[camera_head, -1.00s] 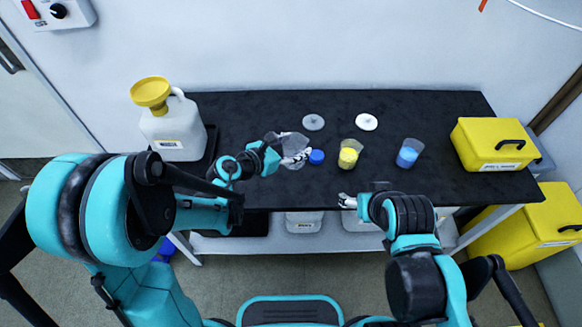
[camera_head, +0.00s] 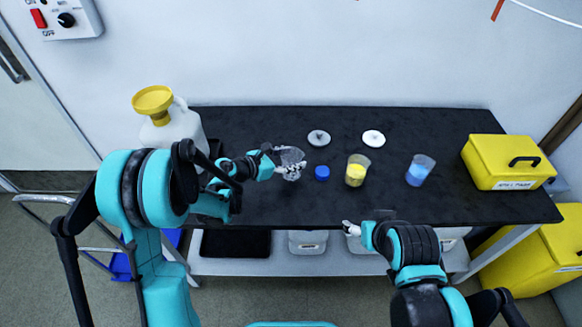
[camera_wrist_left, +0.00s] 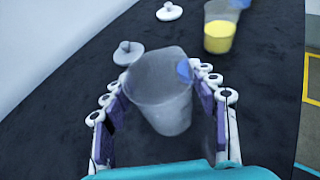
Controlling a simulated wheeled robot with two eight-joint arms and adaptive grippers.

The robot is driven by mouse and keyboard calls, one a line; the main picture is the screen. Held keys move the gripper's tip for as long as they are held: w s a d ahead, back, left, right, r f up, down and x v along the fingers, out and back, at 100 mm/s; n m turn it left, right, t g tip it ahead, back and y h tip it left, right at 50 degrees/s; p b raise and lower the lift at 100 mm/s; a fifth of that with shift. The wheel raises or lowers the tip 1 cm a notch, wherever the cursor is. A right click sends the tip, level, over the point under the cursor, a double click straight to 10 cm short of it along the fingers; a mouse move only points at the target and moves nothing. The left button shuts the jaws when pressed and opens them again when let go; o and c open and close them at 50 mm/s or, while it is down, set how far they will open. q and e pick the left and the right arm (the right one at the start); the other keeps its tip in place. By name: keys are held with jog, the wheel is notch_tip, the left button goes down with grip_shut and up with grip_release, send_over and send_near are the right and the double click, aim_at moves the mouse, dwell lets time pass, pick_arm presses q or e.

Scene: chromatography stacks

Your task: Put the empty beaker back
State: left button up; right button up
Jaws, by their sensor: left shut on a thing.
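The empty beaker (camera_head: 291,155) is clear, greyish and see-through. My left gripper (camera_head: 287,168) is shut on it and holds it at the black table's left-middle part. In the left wrist view the beaker (camera_wrist_left: 160,95) sits between the two fingers, mouth facing away and somewhat tilted. Whether its base touches the table cannot be told. A blue cap (camera_head: 322,172) lies just right of it and shows partly through its wall in the wrist view. My right gripper (camera_head: 351,229) is at the table's front edge, apart from the beakers; its finger opening is unclear.
On the black table (camera_head: 260,121) stand a beaker of yellow liquid (camera_head: 356,173), a beaker of blue liquid (camera_head: 418,172), a grey lid (camera_head: 319,138) and a white lid (camera_head: 373,138). A jug with yellow funnel (camera_head: 178,125) is left; a yellow case (camera_head: 505,162) is right.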

pick_arm(q)
notch_tip(320, 180, down, 4)
jog(key=shift+r+b, duration=0.25)
jog(key=shift+b, duration=0.55)
jog(key=shift+r, duration=0.15)
jog(key=o, duration=1.4)
jog(key=shift+f, duration=0.2)
jog(key=shift+c, duration=0.2)
jog(key=shift+r, duration=0.1)
